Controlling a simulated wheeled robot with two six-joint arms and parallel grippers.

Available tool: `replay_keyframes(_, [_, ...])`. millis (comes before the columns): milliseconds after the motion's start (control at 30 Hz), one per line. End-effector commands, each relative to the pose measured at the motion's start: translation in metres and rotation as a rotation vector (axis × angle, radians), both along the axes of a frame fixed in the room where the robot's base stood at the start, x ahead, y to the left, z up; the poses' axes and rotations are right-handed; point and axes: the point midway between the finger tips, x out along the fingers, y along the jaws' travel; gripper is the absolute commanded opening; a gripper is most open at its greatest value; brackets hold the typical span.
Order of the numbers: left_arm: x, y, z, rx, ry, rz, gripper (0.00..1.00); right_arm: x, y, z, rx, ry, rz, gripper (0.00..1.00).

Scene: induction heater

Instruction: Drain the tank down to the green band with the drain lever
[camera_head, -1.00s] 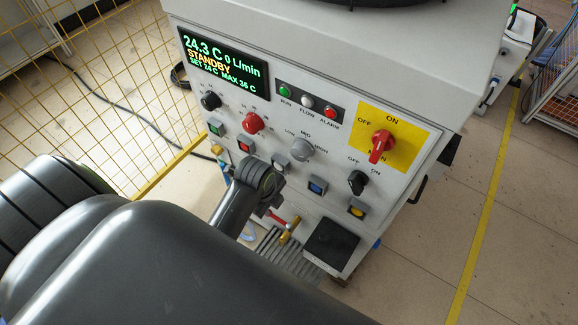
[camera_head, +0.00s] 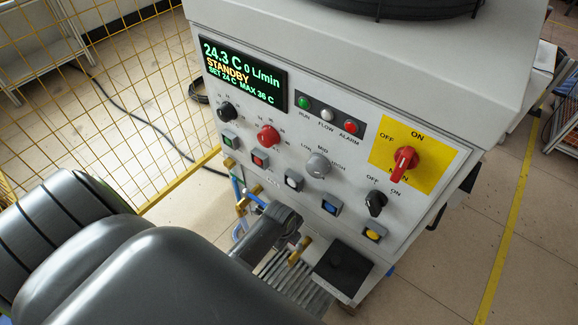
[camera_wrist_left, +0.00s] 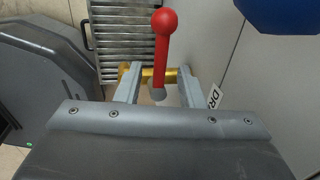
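The red drain lever (camera_wrist_left: 161,50), with a round ball end, stands out from a brass valve (camera_wrist_left: 148,76) in the left wrist view. My left gripper (camera_wrist_left: 157,72) is open, its two pale fingers on either side of the lever's lower part with gaps. I cannot tell whether the fingertips touch the brass. In the head view my left wrist hides the lever; a brass fitting (camera_head: 299,251) shows beside it. A label starting "DR" (camera_wrist_left: 214,97) is on the panel by the right finger. The tank and its green band are not visible. My right gripper is not in view.
The display (camera_head: 243,72) reads 24.3 C, 0 L/min, STANDBY. Knobs, buttons and a red main switch (camera_head: 403,162) fill the panel above my wrist. A slatted grate (camera_head: 297,285) lies below the valve. A blue rounded thing (camera_wrist_left: 283,12) is at the wrist view's upper right.

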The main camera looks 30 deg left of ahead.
Motion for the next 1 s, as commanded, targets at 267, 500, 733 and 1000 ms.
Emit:
replay_keyframes(267, [0.0015, 0.0001, -0.0081, 0.000, 0.000, 0.000, 0.35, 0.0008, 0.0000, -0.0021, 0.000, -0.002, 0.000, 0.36])
replay_keyframes(500, [0.0015, 0.0001, -0.0078, 0.000, 0.000, 0.000, 0.23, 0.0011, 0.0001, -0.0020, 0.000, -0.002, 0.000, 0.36])
replay_keyframes(733, [0.0012, 0.0000, -0.0078, 0.000, 0.000, 0.000, 0.00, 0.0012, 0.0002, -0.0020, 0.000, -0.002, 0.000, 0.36])
replay_keyframes(1000, [0.0010, -0.0001, -0.0075, 0.000, 0.001, 0.003, 0.00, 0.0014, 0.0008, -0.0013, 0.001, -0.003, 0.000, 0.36])
